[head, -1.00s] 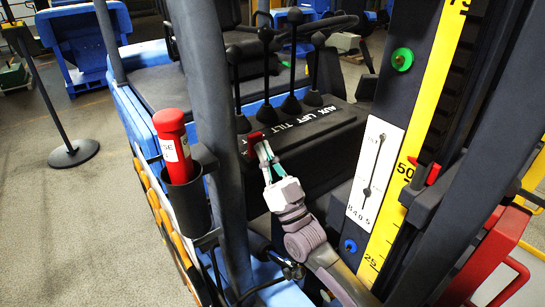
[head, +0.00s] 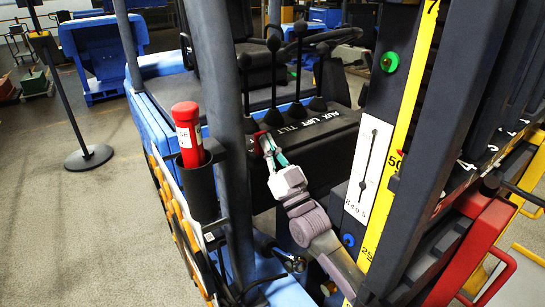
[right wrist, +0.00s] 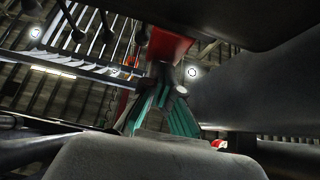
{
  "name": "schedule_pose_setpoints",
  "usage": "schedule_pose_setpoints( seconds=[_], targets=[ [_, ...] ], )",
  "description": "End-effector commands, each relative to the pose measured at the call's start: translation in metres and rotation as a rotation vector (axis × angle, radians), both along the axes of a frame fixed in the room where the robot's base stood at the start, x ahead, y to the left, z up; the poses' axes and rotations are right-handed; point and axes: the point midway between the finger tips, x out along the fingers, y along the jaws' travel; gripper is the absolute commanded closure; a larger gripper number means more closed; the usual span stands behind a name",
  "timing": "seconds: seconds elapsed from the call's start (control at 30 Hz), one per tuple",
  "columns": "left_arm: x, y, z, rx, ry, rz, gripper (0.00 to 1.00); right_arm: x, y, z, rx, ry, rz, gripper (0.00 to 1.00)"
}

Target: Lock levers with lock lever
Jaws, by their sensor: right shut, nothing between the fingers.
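Several black levers with round knobs (head: 274,43) stand upright on a dark console (head: 318,150) in the head view. White lettering, including LIFT and TILT, runs along its top. A small red lock lever (head: 256,142) is at the console's near left corner. My right gripper (head: 268,147) is shut and empty, its teal fingertips right at the red part; I cannot tell whether they touch. In the right wrist view the teal fingers (right wrist: 155,110) point up toward a red piece (right wrist: 170,43). My left gripper is not in view.
A dark post (head: 226,130) and a red cylinder (head: 187,130) in a black holder stand left of my right arm. The mast with a yellow scale (head: 400,140) and a white slotted plate (head: 369,165) rise close on the right. Open floor lies at far left.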

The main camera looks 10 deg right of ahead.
Motion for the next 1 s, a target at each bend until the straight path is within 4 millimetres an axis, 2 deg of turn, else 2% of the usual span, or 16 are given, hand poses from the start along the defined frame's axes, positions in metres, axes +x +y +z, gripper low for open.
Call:
schedule_pose_setpoints(
  seconds=[0.2,0.5,1.0],
  targets=[
    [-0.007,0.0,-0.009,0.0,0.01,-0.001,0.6,0.009,0.002,0.003,0.002,-0.002,0.001,1.0],
    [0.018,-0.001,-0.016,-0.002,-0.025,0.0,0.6,0.017,0.006,0.008,0.001,-0.002,0.001,1.0],
    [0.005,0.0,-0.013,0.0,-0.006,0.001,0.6,0.023,0.008,0.01,0.001,-0.002,0.0,1.0]
  ],
)
